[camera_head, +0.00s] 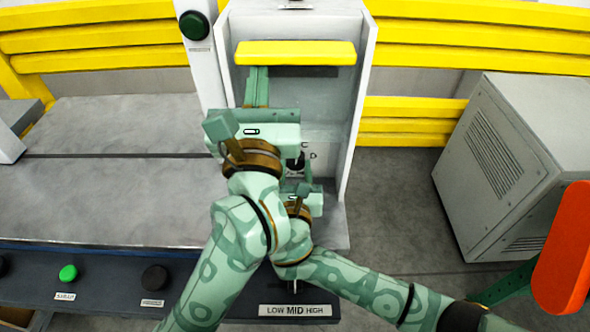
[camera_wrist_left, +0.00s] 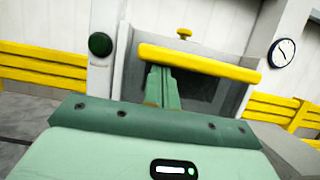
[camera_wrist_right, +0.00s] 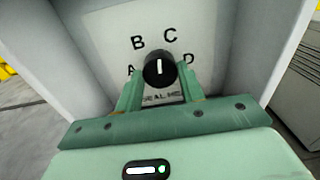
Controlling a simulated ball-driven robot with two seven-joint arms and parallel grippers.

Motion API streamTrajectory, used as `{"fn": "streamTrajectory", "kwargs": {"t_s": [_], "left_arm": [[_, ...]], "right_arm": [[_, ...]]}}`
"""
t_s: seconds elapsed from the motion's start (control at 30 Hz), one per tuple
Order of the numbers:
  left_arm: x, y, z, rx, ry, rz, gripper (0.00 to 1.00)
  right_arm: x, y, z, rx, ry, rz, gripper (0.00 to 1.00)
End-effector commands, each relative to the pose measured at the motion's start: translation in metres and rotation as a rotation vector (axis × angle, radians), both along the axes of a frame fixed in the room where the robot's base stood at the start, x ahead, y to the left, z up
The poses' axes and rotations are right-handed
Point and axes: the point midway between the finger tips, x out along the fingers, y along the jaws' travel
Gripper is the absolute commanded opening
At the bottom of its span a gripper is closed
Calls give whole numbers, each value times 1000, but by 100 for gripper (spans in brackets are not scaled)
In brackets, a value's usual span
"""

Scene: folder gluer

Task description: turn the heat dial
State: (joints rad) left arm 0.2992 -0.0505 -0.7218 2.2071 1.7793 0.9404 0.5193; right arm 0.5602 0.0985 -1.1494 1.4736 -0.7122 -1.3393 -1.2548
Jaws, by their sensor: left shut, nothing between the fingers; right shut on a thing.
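A round black dial (camera_wrist_right: 160,69) with a white pointer mark sits on a pale panel lettered A, B, C and D. The mark points up, between B and C. My right gripper (camera_wrist_right: 160,90) is shut on this dial, a finger at each side. In the head view the dial (camera_head: 297,164) is partly hidden by my arms.
A green button (camera_head: 68,273) and a black knob (camera_head: 154,277) sit on the front panel. A dark green button (camera_head: 194,25) is on the white post. A grey cabinet (camera_head: 500,165) and an orange-red object (camera_head: 563,250) stand right. The grey table (camera_head: 110,190) at left is clear.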

Motion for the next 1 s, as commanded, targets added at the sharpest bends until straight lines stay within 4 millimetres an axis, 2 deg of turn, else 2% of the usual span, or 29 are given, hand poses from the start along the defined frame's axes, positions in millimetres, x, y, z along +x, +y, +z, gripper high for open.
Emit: {"fn": "streamTrajectory", "kwargs": {"t_s": [1.0], "left_arm": [[0, 0, 1, 0, -2, 1, 0]], "right_arm": [[0, -3, 0, 962, 0, -4, 16]]}}
